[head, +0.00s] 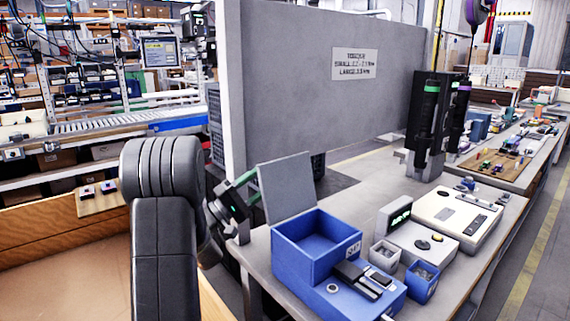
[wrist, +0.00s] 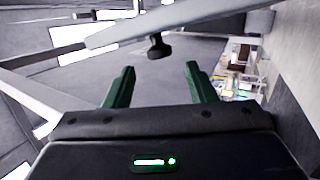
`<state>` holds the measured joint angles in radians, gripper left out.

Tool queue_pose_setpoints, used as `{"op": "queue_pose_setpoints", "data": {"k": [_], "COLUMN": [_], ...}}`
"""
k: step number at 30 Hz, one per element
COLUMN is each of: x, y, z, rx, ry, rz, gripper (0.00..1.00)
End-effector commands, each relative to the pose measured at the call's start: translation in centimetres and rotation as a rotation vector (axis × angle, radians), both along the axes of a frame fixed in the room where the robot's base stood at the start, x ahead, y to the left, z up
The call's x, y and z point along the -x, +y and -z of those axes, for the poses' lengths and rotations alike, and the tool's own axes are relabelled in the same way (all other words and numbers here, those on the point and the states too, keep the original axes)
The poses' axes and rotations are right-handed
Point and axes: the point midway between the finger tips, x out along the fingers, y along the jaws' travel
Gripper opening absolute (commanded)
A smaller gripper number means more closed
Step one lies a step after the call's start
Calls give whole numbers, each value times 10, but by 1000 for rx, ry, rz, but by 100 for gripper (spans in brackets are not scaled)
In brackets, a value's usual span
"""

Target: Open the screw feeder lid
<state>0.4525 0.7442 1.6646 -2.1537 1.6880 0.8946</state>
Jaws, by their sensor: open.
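The blue screw feeder (head: 300,262) stands on the grey bench, with its open box showing an empty-looking blue inside. Its grey lid (head: 287,187) is raised, standing up and leaning back from the box's rear left edge. A pale thin panel, probably the lid (wrist: 205,22) seen edge-on, crosses beyond the fingertips. A black knob (wrist: 158,47) sticks out from it, apart from the fingers.
A tall grey partition (head: 320,85) stands behind the lid and gripper. Small screw bins (head: 422,281), a display (head: 394,216), a white device (head: 455,222) and black screwdriver stands (head: 430,125) occupy the bench to the right. A wooden-sided box (head: 60,235) is at left.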

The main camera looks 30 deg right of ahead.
Motion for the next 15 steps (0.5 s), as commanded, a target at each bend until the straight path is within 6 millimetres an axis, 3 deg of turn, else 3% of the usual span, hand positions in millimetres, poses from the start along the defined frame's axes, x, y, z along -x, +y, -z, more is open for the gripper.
{"op": "queue_pose_setpoints", "data": {"k": [7, 15], "x": [5, 6], "y": [-48, -76], "z": [-26, -39], "rx": [1, 1], "ry": [-2, 0], "rz": [4, 0], "gripper": [51, 51]}}
